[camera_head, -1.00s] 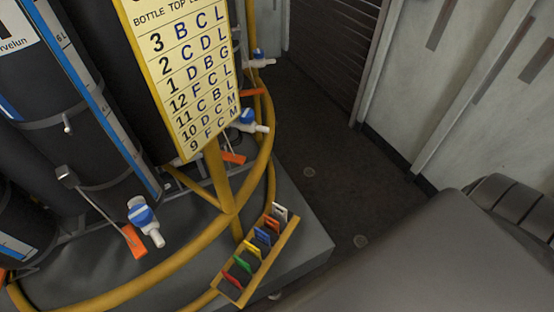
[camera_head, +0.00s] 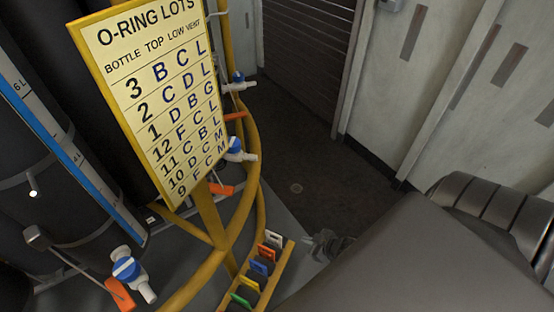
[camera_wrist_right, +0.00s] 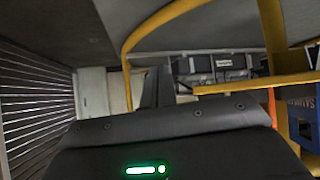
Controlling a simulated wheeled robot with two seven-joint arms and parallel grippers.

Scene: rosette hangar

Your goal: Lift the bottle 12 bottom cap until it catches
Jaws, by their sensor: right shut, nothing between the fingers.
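Dark bottles (camera_head: 40,150) with blue-and-white scale strips stand at the left of the head view. I cannot tell which is bottle 12, and no bottom cap can be made out. Blue-and-white valves (camera_head: 130,270) with orange levers sit low around the rack. My right gripper (camera_head: 322,243) shows small and dark past my own arm, beside the tag tray, shut and empty. In the right wrist view its dark fingers (camera_wrist_right: 157,88) point toward the yellow frame (camera_wrist_right: 185,15). My left gripper is not in view.
A yellow sign (camera_head: 150,100) lists O-ring lots by bottle, including 12. A yellow tube rail (camera_head: 250,190) curves around the rack. A tray of coloured tags (camera_head: 280,262) hangs outside it. Open dark floor (camera_head: 320,180) lies between the rack and pale wall panels (camera_head: 460,90).

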